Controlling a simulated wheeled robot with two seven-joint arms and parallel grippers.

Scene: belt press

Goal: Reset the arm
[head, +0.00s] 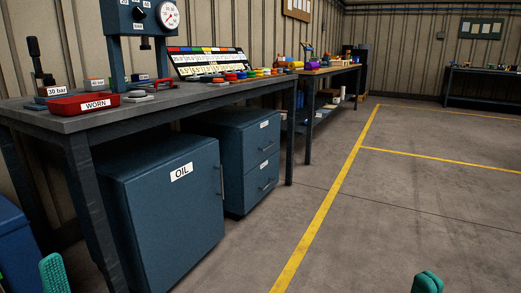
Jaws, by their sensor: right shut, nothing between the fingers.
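My right gripper (427,283) shows at the bottom edge, right of the middle. Its teal fingertips are together with nothing between them, above bare floor and well apart from the bench.
A grey workbench (215,93) stands at left with a press (140,18), a red WORN tray (85,104) and a colour-labelled rack (208,62). Below are an OIL cabinet (165,215) and a drawer unit (243,150). Floor at right is clear.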

